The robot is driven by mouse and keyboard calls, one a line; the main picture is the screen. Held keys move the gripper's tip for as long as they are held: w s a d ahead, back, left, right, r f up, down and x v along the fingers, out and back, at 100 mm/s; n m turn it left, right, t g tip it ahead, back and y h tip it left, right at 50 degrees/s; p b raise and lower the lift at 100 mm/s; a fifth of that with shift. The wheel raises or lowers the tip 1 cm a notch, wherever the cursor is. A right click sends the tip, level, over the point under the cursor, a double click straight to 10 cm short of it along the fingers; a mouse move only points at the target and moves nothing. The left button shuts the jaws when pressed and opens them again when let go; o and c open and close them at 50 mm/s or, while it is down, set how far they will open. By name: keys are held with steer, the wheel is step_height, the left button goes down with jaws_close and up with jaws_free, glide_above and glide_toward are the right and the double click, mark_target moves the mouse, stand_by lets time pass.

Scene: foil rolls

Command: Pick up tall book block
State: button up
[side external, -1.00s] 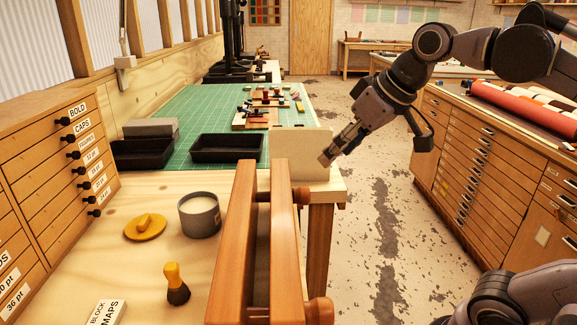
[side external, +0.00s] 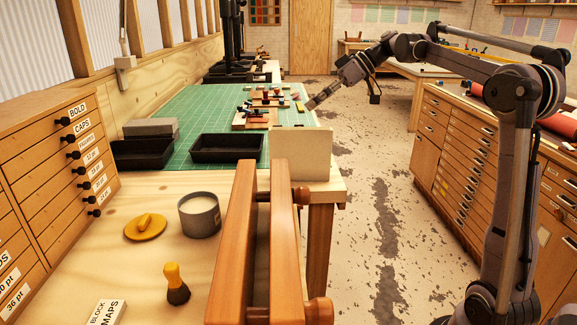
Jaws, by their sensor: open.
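A cream, upright rectangular block (side external: 300,154) stands near the right edge of the bench, just behind the wooden press. It looks like the tall book block, though no label shows on it. My gripper (side external: 311,104) is up and behind it in the picture, near the right edge of the green mat, apart from the block and pointing down to the left. The fingers are small here, and no held thing shows between them. The lower left part of the block is partly hidden by the press.
The wooden press (side external: 236,245) stands in front. Black trays (side external: 227,148) and a grey block (side external: 151,128) lie left of the cream block. A grey pot (side external: 199,215) and yellow-handled brush (side external: 175,283) stand nearer. Small tools lie on the green mat (side external: 200,105). The aisle floor at right is clear.

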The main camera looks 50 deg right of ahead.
steer(key=d+f+n+t+y, duration=0.2)
steer(key=d+n+t, duration=0.1)
steer(key=d, duration=1.1)
glide_toward(303, 128)
steer(key=x, duration=0.4)
steer(key=shift+w+d, duration=0.1)
steer(key=shift+d, duration=0.1)
steer(key=shift+s+a+x, duration=0.1)
steer(key=shift+a+x, duration=0.05)
steer(key=shift+x, duration=1.15)
steer(key=shift+s+a+x, duration=0.1)
steer(key=shift+s+x, duration=0.05)
steer(key=shift+x, duration=1.2)
jaws_close()
